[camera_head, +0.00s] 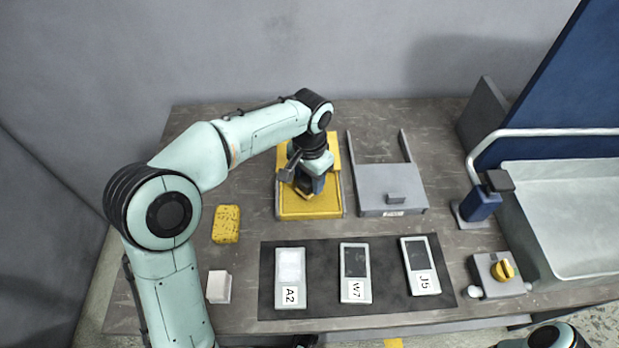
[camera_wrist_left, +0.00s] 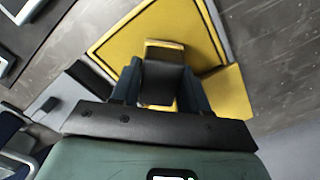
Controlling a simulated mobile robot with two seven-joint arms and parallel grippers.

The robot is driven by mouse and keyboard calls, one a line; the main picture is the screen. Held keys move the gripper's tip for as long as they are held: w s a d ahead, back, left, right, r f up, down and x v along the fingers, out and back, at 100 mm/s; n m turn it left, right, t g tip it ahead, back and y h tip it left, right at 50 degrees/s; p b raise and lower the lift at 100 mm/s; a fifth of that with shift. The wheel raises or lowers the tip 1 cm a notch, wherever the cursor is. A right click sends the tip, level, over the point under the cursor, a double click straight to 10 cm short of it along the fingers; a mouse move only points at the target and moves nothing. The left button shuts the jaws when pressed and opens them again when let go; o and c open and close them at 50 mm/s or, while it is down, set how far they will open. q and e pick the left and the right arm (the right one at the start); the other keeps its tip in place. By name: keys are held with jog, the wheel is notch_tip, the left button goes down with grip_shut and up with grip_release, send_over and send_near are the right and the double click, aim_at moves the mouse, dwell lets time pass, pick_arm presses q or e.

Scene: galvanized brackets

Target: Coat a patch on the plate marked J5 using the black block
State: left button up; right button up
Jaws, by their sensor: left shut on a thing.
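My left gripper (camera_head: 311,190) is shut on the black block (camera_wrist_left: 164,84), which sits between its fingers in the left wrist view. The gripper points down over the yellow tray (camera_head: 295,212); I cannot tell whether the block touches the yellow surface. In the head view the gripper mostly hides the block. The plate marked J5 (camera_head: 422,284) lies at the right end of a dark mat, with a dark panel above its label. Plate W7 (camera_head: 354,291) beside it also has a dark panel, while plate A2 (camera_head: 290,300) has a whitish one. My right gripper is not in view.
A yellow sponge (camera_head: 226,224) and a white block (camera_head: 218,287) lie left of the dark mat (camera_head: 388,306). A grey slotted fixture (camera_head: 386,178) stands right of the tray. A blue dispenser (camera_head: 478,206), a yellow-knobbed box (camera_head: 486,280) and a sink (camera_head: 570,205) are at the right.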

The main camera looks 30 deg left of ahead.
pick_arm(q)
jog(key=shift+r+p, duration=1.8)
jog(key=shift+r, duration=0.7)
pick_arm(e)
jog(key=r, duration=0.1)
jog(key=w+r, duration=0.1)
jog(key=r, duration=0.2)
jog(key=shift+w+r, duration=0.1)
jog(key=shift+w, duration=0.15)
